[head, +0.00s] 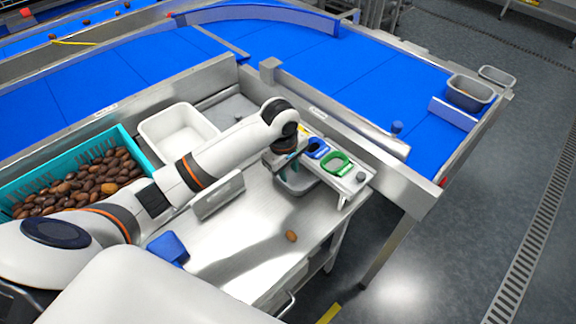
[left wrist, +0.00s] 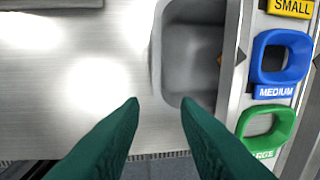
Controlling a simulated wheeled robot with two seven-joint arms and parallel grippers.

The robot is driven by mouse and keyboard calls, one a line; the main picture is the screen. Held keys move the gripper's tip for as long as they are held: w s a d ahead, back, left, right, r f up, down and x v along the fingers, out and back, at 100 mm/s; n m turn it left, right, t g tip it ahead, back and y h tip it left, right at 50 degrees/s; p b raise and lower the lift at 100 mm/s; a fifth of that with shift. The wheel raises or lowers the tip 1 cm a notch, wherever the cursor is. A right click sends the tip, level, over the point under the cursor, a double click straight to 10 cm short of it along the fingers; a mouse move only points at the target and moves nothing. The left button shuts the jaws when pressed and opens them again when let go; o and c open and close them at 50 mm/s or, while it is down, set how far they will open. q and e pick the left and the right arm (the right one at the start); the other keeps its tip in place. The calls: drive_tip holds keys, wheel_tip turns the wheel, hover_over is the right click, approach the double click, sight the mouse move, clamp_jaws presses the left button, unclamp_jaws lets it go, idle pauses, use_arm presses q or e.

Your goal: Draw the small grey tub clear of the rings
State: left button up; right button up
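The small grey tub (head: 298,187) sits on the steel bench beside the ring board, partly hidden by my left arm in the head view. In the left wrist view the empty-looking tub (left wrist: 188,60) runs out of the top of the picture. Yellow SMALL, blue MEDIUM (left wrist: 258,68) and green LARGE (left wrist: 285,122) rings lie on the board to its right. My left gripper (left wrist: 160,104) is open and empty. Its fingertips appear around the tub's near-left corner, the right one overlapping the tub in the picture; contact cannot be told. My right gripper is out of view.
A date (head: 291,236) lies on the bench's clear front part. A teal crate of dates (head: 128,143), a white tray (head: 148,137) and a blue object (head: 168,248) are to the left. The steel conveyor rail (head: 330,125) stands behind the rings.

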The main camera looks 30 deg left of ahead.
sight(292, 193)
use_arm(q)
drive_tip(key=f, duration=0.3)
drive_tip(key=w+f, duration=0.1)
drive_tip(key=f, duration=0.6)
drive_tip(key=shift+w+d+f, duration=0.15)
drive_tip(key=shift+d+f, duration=0.05)
drive_tip(key=shift+f, duration=0.15)
clamp_jaws()
